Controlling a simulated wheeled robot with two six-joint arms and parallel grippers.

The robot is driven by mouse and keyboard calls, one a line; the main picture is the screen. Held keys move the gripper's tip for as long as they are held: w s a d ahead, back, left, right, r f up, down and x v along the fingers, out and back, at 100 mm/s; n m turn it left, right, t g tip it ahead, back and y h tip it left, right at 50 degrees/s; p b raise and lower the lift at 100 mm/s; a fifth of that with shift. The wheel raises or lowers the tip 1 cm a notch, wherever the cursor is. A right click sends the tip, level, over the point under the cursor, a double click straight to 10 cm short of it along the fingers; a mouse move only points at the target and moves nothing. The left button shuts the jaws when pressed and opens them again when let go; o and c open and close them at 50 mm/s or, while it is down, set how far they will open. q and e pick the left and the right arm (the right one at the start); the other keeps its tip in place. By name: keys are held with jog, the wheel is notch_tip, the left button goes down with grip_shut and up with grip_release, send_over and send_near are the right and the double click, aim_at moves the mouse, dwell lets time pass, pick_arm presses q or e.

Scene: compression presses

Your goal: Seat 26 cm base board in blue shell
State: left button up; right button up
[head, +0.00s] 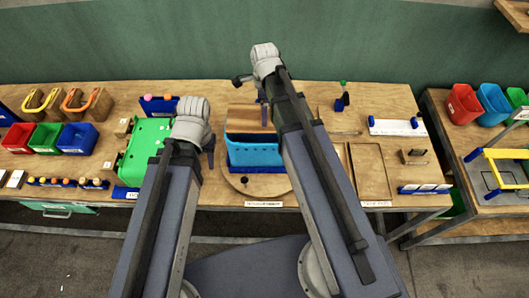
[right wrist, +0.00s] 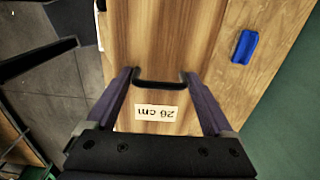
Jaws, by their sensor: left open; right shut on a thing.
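The blue shell (head: 254,155) stands on a round wooden plate on the bench, centre of the head view. The wooden base board (head: 240,117) shows just behind and above it, partly covered by my right arm; I cannot tell whether it touches the shell. In the right wrist view the board (right wrist: 165,35) carries a "26 cm" label (right wrist: 160,112) and a black handle (right wrist: 160,84). My right gripper (right wrist: 160,80) is shut on this handle. My left gripper (head: 210,150) is open and empty, left of the shell.
A green panel (head: 147,145) lies left of the shell. Red, green and blue bins (head: 47,137) stand at far left. A wooden tray (head: 370,172) and white strip (head: 395,127) lie to the right. A side table (head: 495,165) bears a yellow frame.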

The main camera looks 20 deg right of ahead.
pick_arm(q)
notch_tip(320, 180, down, 20)
jog(key=b, duration=1.8)
jog(key=shift+r, duration=0.2)
pick_arm(e)
notch_tip(320, 180, down, 20)
jog(key=shift+r, duration=0.25)
jog(key=shift+f, duration=0.1)
pick_arm(q)
notch_tip(320, 180, down, 4)
jog(key=b, duration=0.4)
jog(key=shift+f, duration=0.2)
pick_arm(e)
notch_tip(320, 180, down, 4)
jog(key=shift+f, duration=0.1)
pick_arm(q)
jog(key=shift+r, duration=0.15)
jog(key=shift+f+b, duration=0.2)
jog(key=shift+b, duration=0.1)
pick_arm(e)
jog(key=o, duration=1)
jog(key=shift+o, duration=1)
pick_arm(q)
jog(key=shift+r, duration=0.1)
